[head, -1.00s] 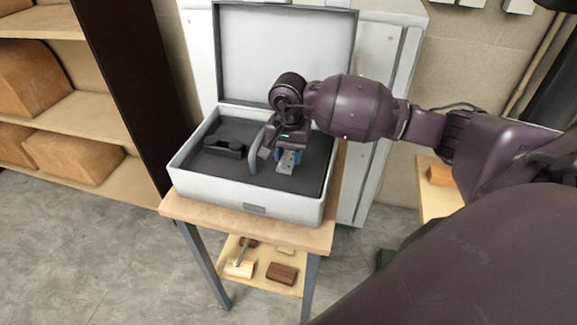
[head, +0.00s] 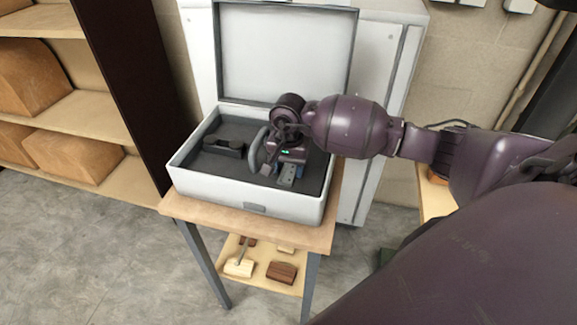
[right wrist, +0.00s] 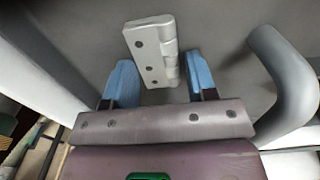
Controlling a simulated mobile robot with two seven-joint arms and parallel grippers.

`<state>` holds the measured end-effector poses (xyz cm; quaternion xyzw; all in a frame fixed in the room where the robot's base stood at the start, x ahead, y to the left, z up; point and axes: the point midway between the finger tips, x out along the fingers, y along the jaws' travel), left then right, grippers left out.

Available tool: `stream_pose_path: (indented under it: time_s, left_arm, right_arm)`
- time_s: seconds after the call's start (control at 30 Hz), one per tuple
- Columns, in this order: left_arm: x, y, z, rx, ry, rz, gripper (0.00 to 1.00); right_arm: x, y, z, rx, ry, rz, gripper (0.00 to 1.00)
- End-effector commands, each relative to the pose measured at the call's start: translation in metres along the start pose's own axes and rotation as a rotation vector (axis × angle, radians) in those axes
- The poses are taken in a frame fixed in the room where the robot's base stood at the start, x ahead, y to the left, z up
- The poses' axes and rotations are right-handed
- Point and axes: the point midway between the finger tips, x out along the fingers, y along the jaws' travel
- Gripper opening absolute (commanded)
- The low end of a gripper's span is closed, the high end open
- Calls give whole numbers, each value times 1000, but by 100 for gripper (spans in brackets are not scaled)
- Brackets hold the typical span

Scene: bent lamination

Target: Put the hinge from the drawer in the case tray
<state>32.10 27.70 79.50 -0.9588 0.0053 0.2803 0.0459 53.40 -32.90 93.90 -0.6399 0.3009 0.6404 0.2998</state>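The case (head: 280,203) is pale grey with its lid up. Its dark grey tray floor (head: 232,180) is largely bare. The silver hinge (head: 288,175) is at the right of the tray under my right gripper (head: 290,168). In the right wrist view the hinge (right wrist: 152,50) is a plate with dark screw holes, and it appears to lie on the tray floor. The blue fingers of my right gripper (right wrist: 161,75) stand apart on both sides of its near end, with small gaps. My left gripper is not in view. No drawer can be made out.
A black object (head: 225,147) lies at the tray's back left. A curved grey handle-like bar (head: 258,152) stands close left of my right gripper. The open lid (head: 285,50) rises behind. Wooden blocks (head: 281,271) lie on the shelf below the table.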

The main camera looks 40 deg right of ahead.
Motion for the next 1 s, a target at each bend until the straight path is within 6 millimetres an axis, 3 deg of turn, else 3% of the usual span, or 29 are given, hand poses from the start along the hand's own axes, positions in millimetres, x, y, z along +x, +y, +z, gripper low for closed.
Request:
stream_pose_path:
  time_s: [0.1,0.47,1.0]
  left_arm:
    - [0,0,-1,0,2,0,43]
    - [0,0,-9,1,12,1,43]
    - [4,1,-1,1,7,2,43]
  right_arm:
    - [-1,0,0,0,0,-1,65]
    - [-6,0,0,0,1,-2,65]
    - [-98,0,-1,-1,3,-2,65]
